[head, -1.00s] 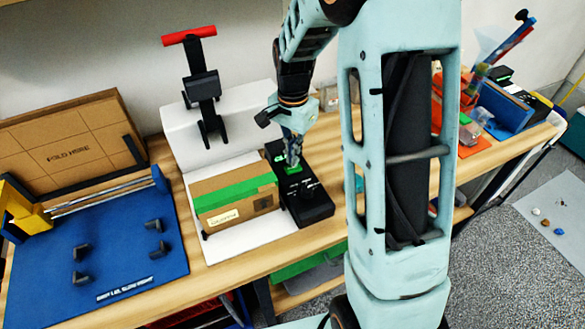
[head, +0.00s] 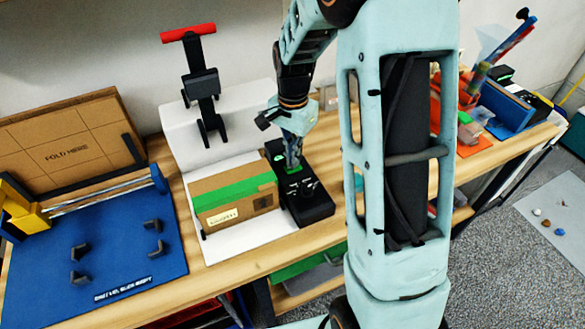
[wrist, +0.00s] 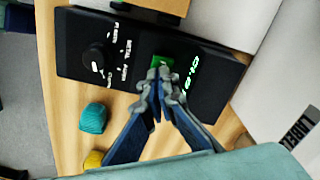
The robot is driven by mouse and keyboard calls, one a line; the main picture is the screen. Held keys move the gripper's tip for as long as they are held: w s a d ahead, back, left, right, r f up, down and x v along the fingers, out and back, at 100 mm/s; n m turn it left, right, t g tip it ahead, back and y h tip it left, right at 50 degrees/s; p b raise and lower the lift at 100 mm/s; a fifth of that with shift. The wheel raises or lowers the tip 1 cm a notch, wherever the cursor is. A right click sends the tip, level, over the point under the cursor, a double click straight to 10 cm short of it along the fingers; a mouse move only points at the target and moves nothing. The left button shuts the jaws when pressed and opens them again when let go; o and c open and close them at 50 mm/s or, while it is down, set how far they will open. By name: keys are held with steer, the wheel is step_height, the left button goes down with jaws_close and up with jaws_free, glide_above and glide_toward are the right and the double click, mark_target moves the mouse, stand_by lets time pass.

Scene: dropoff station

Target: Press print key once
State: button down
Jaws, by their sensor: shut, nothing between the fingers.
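The black control box (head: 312,205) stands on the wooden bench, right of the cardboard box. In the wrist view the control box (wrist: 75,45) shows a dark knob, white lettering, a green key (wrist: 168,62) and lit green digits (wrist: 190,76). I cannot read a print label on the key. My gripper (wrist: 160,77) is shut and empty, its fingertips over the green key and hiding part of it. In the head view my gripper (head: 293,166) points down at the key (head: 292,170). I cannot tell whether the tips touch it.
A cardboard box (head: 232,203) with green tape lies on a white platform (head: 250,238) to the left. A black press with a red handle (head: 188,33) stands behind. In the wrist view, teal (wrist: 94,118) and yellow (wrist: 93,160) blocks lie beside the control box.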

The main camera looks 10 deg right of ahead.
steer(key=shift+f+b, duration=0.4)
steer(key=shift+f, duration=0.2)
stand_by(0.4)
steer(key=shift+r+p, duration=2.55)
steer(key=shift+r, duration=1.05)
steer(key=shift+f, duration=0.1)
